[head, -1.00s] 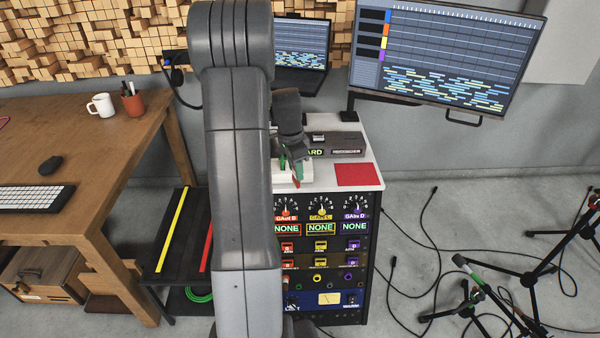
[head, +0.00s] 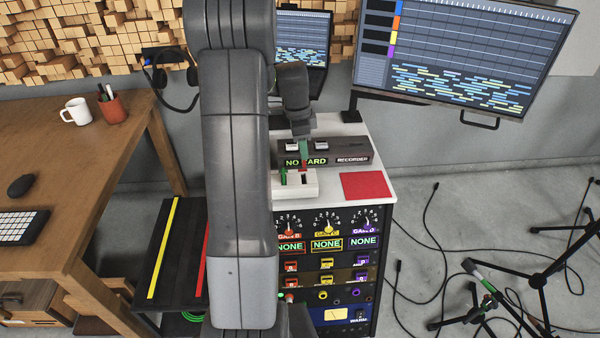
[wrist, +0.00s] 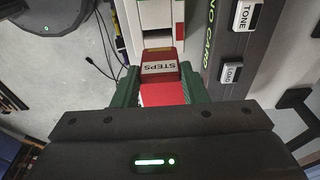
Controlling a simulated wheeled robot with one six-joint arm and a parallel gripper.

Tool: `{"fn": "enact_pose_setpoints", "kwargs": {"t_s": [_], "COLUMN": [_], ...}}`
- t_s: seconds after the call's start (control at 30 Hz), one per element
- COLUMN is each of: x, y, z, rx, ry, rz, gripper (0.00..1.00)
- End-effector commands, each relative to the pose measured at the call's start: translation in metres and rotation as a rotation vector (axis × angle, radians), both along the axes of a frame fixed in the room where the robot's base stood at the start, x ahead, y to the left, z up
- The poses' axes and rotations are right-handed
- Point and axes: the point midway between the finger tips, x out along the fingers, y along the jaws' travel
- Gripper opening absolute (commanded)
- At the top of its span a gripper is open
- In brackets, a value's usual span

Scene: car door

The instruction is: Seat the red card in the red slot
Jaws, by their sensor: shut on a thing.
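My gripper (head: 303,148) is shut on the red card (wrist: 160,70), which has a white label reading "STEPS" and sits between the green fingers in the wrist view. In the head view the card (head: 304,166) is a small red tip under the fingers, just above the back of a white holder (head: 308,188). The holder has a dark opening and a green card (head: 283,177) standing at its left. The holder also shows ahead of the card in the wrist view (wrist: 142,28).
A grey recorder (head: 352,150) with a "NO CARD" display stands behind the holder; its TONE and LOAD buttons show in the wrist view. A flat red mat (head: 366,186) lies to the right on the white top (head: 382,168). My arm hides the left part.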

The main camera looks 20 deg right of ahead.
Motion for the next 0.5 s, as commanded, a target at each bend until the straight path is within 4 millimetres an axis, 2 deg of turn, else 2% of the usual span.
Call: {"fn": "enact_pose_setpoints", "kwargs": {"t_s": [0.03,0.2,0.37,0.5], "x": [-0.002,-0.001,0.0,-0.001], "y": [0.0,0.0,0.0,0.0], "z": [-0.012,-0.04,-0.052,-0.07], "rx": [0.003,0.001,0.001,0.001], "ry": [0.007,0.004,0.002,0.005], "rz": [0.0,0.001,0.001,0.001], "gripper": [0.17,0.17,0.17,0.17]}}
